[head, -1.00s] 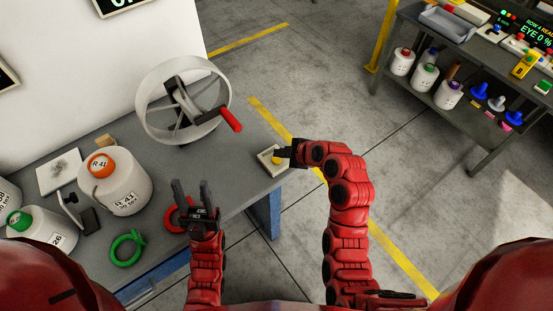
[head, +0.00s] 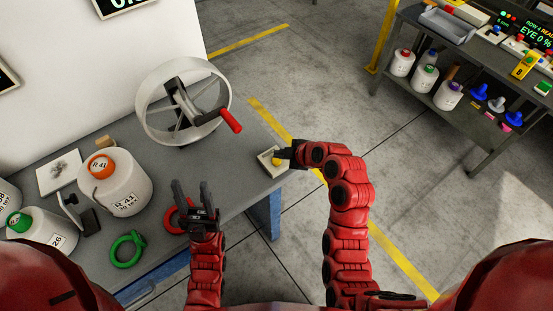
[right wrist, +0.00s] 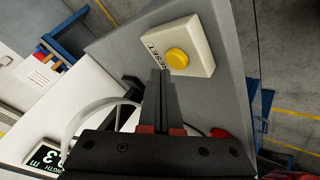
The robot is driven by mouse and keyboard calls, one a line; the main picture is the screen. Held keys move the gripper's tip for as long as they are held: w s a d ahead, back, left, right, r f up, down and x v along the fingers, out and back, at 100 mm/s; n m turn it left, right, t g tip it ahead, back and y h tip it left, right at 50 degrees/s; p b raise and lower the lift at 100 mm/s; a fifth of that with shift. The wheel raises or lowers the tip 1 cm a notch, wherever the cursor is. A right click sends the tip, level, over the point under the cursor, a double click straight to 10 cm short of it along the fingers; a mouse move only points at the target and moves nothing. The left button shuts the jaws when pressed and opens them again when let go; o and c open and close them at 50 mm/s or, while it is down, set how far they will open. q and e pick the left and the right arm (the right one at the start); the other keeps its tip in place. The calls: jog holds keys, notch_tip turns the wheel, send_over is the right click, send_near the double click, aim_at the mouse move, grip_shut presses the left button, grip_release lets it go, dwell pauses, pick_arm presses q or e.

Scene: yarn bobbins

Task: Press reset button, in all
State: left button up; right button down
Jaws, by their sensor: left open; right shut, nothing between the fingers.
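The reset button box (head: 271,163) is a small cream box at the table's right corner. Its yellow button (right wrist: 177,58) shows in the right wrist view beside the word RESET. My right gripper (head: 281,154) is shut and empty, its tips at the box, close to the yellow button. In the right wrist view its fingertips (right wrist: 163,74) lie just beside the button; I cannot tell whether they touch it. My left gripper (head: 189,186) is open and empty above the table's front edge, in front of the red ring (head: 176,222).
The grey table (head: 237,180) also holds a wheel with a red-handled crank (head: 231,120), a white bobbin marked R 41 (head: 121,190), a green ring (head: 127,250) and another bobbin (head: 40,229). A dark shelf (head: 430,105) with bobbins stands far right.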

jog(key=shift+f, duration=0.1)
dwell(0.7)
jog(key=shift+f+b, duration=0.4)
jog(key=shift+b, duration=0.55)
jog(key=shift+f+b, duration=0.5)
jog(key=shift+b, duration=0.3)
dwell(0.5)
jog(key=shift+r, duration=0.15)
jog(key=shift+w+r, duration=0.1)
jog(key=shift+r, duration=0.75)
